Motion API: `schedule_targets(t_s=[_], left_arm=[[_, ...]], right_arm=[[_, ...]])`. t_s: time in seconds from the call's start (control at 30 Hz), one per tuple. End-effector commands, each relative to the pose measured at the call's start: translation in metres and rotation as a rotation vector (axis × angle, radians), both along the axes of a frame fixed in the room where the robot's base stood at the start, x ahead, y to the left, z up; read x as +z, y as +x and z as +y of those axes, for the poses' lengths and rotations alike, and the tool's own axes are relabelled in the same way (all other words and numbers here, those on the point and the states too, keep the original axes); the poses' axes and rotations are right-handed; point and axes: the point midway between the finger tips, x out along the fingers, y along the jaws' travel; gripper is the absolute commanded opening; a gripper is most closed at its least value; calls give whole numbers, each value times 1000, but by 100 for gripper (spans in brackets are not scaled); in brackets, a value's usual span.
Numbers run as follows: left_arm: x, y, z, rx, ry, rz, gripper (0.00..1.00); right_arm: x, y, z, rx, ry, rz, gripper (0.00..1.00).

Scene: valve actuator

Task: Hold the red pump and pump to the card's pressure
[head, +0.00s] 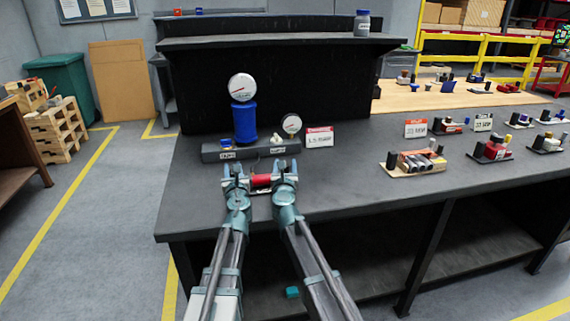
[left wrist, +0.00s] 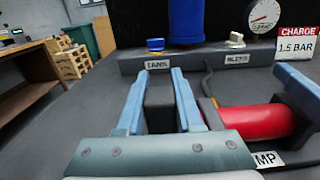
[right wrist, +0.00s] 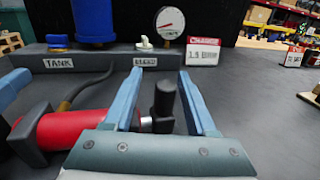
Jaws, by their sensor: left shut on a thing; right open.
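The red pump (head: 261,181) lies on the bench front between my grippers. My left gripper (head: 236,171) is shut on the dark block at the pump's left end (left wrist: 160,105). The red barrel (left wrist: 258,122) shows beside it. My right gripper (head: 285,172) is open, its fingers on either side of the upright black pump handle (right wrist: 163,105). The card (head: 319,137) reads CHARGE 1.5 BAR. Behind stand a blue tank (head: 244,122) with a large gauge (head: 242,87) on top, and a small gauge (right wrist: 170,22). I cannot read the needle values exactly.
A grey manifold holds a blue TANK knob (left wrist: 155,45) and a white BLEED knob (right wrist: 144,43). A hose (right wrist: 85,88) runs from it toward the pump. Parts trays (head: 415,163) and cards lie to the right. The bench between is clear.

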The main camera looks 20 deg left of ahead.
Motion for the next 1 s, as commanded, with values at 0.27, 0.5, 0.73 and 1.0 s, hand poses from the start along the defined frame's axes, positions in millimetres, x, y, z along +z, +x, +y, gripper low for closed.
schedule_targets(t_s=[0.27,0.5,0.73,1.0], left_arm=[[0,-1,1,3,0,0,0],[0,-1,1,3,0,0,0],[0,-1,1,3,0,0,0],[0,-1,1,3,0,0,0]], right_arm=[[0,-52,-17,2,0,0,57],[0,-94,-30,3,0,1,57],[0,-101,-31,2,0,1,57],[0,-100,-31,2,0,1,57]])
